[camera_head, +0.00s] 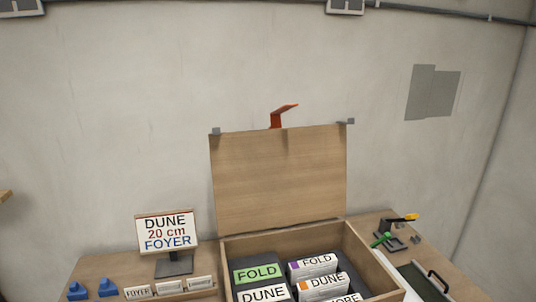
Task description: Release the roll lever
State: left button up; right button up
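A red bent lever (280,116) stands up at the top middle edge of an upright wooden panel (278,180). A small tool with a green handle (381,240) and a yellow-orange tip (411,217) sits on the right of the table. No label marks either as the roll lever, so I cannot tell for sure which it is. Neither of my grippers is in view.
An open wooden box (290,242) below the panel holds several labelled packs. Blue pieces (107,288) and small cards stand at left. A dark tray with a handle (424,283) lies at right. Grey panels (432,92) hang on the wall.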

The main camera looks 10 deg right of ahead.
aim_at(387, 236)
jog(key=i+l+z, duration=0.1)
jog(key=l+z, duration=0.15)
jog(key=l, duration=0.15)
jog(key=i+l+z, duration=0.5)
jog(key=l, duration=0.2)
jog(key=k, duration=0.1)
